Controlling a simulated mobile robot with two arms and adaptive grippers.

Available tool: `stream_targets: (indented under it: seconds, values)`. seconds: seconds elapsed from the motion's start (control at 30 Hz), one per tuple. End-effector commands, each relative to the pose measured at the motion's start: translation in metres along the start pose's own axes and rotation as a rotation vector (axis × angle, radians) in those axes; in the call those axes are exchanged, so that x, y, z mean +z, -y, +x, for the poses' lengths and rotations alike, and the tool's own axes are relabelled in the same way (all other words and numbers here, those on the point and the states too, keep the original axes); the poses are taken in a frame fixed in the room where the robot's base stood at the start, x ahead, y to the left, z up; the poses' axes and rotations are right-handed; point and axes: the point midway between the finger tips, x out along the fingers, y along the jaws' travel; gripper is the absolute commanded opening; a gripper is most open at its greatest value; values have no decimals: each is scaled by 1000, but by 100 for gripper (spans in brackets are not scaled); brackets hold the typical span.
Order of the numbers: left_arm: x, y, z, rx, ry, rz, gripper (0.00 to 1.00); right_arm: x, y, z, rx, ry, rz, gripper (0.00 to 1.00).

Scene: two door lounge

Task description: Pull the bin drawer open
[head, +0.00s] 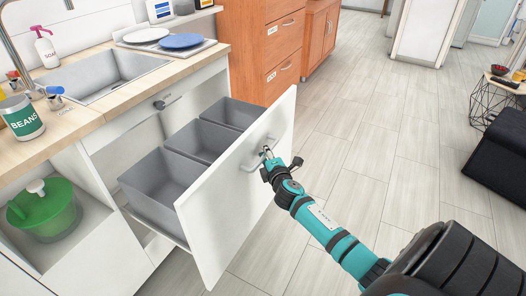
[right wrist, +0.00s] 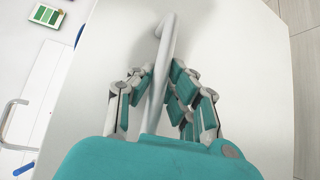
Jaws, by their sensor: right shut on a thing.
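The bin drawer (head: 232,200) is pulled far out from under the sink counter. It has a white front panel, and several grey bins (head: 160,186) stand in a row inside it. My right gripper (head: 269,160) is at the outer face of the panel, shut on the drawer's metal handle (head: 258,149). In the right wrist view the handle (right wrist: 160,70) runs between the fingers of the right gripper (right wrist: 158,98), with the white panel (right wrist: 230,60) behind it. My left gripper is not in view.
A green container (head: 45,212) sits in an open shelf at left. Orange cabinets (head: 268,50) stand behind. A black seat (head: 502,155) is at right. The floor between is clear.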

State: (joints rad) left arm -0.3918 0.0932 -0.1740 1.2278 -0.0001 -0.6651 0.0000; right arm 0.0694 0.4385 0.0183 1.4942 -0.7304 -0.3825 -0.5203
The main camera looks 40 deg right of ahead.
Motion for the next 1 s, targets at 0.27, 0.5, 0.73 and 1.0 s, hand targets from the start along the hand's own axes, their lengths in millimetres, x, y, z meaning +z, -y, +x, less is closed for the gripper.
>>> stream_targets:
  seconds: [0.27,0.5,0.73,1.0]
  values:
    - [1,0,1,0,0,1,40,3,-3,-1,7,1,-5,0]
    - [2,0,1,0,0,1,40,3,-4,-1,7,1,-4,20]
    - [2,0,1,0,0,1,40,2,-2,-1,4,0,-2,38]
    - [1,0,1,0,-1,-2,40,2,0,-7,1,0,-2,38]
